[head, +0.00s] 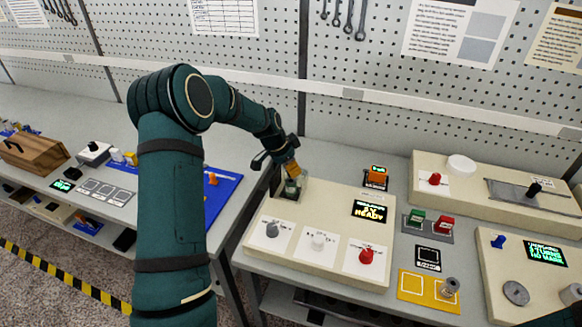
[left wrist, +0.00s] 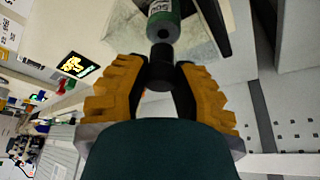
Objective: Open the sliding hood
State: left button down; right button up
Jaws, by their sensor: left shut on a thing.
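My left gripper (head: 290,168) reaches over the back left corner of the beige winding machine (head: 318,207). It also shows in the left wrist view (left wrist: 160,68), where its orange fingers are shut on a short black knob (left wrist: 161,75). A green cylinder with a grey end (left wrist: 164,24) shows just beyond the knob, over a pale, see-through-looking panel (left wrist: 199,40), perhaps the sliding hood. The hood's outline is hard to make out in the head view, where the gripper covers part of that corner. My right gripper is not in view.
The machine front carries a grey knob (head: 272,230), a white knob (head: 318,241) and a red knob (head: 366,256), with a lit display (head: 370,211). Green and red switches (head: 431,222) stand to the right. A pegboard wall (head: 350,110) closes off the back.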

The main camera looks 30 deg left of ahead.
pick_arm(q)
jog(key=w+d+b, duration=0.2)
jog(key=d, duration=1)
jog(key=shift+w, duration=0.4)
jog(key=shift+a, duration=0.1)
jog(key=c, duration=0.7)
grip_release()
jog(key=v, duration=1.2)
jog(key=shift+a, duration=0.1)
jog(key=shift+f, duration=0.1)
